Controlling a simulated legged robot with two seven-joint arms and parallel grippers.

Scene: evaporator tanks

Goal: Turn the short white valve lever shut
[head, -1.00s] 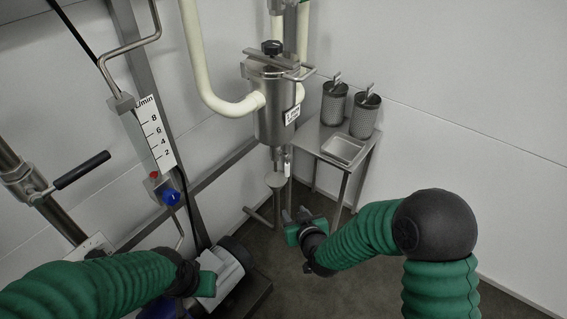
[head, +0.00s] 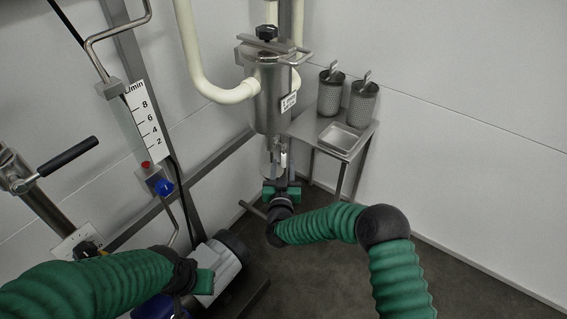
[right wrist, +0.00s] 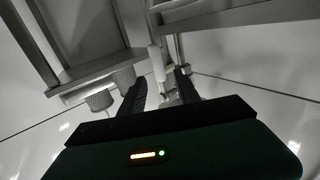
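The short white valve lever (head: 283,159) hangs below the steel filter vessel (head: 271,100) in the head view. In the right wrist view a pale upright piece that looks like the lever (right wrist: 156,60) shows just beyond and between the fingers. My right gripper (head: 281,182) is just below the lever, fingers pointing up at it. In the right wrist view its two dark fingers (right wrist: 161,80) are spread apart, with nothing clearly held between them. My left gripper (head: 206,282) is low at the left, far from the lever; its fingers cannot be made out.
A steel side table (head: 310,133) with two perforated baskets and a tray (head: 338,139) stands right of the vessel. A flow gauge (head: 142,118) and a black-handled lever (head: 67,157) are at the left. A grey motor (head: 222,262) sits near my left gripper. The floor at right is open.

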